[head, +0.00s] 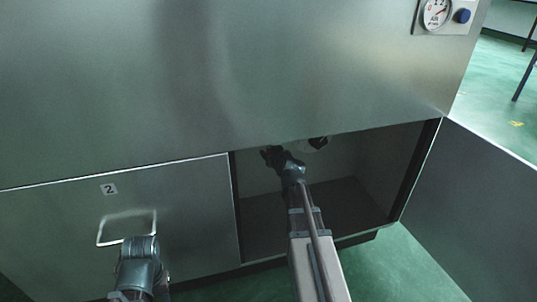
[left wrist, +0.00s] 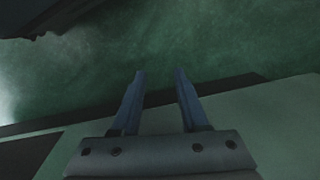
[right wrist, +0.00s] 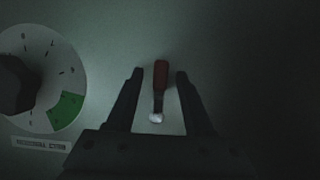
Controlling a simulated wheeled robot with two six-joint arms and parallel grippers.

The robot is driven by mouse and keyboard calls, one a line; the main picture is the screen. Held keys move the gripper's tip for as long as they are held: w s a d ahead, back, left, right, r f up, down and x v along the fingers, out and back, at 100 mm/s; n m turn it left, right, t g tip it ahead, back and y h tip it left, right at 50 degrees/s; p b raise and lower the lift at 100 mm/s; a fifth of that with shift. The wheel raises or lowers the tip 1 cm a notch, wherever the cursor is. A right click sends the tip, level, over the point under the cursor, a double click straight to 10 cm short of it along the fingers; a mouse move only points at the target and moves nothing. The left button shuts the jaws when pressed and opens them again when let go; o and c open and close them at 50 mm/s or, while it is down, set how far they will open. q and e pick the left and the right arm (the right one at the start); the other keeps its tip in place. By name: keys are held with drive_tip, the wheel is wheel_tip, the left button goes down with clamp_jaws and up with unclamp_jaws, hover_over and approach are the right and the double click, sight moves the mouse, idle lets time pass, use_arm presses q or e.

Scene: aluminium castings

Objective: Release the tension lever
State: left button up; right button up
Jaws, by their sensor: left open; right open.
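The tension lever (right wrist: 161,78), a small lever with a dark red handle and a pale pivot end, shows in the right wrist view on a plain panel. My right gripper (right wrist: 158,74) is open, with one finger on each side of the lever; I see no contact. In the head view my right gripper (head: 268,154) reaches into the open compartment under the cabinet, where the lever cannot be made out. My left gripper (left wrist: 160,82) is open and empty in the left wrist view, over the green floor.
A dial (right wrist: 62,70) with a black knob and green sector is left of the lever. The compartment (head: 350,205) has its door (head: 470,215) swung open at the right. A closed door marked 2 (head: 190,200) with a handle (head: 126,228) is at the left. A gauge (head: 436,13) is above.

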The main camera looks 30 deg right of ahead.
clamp_jaws()
idle(1.3)
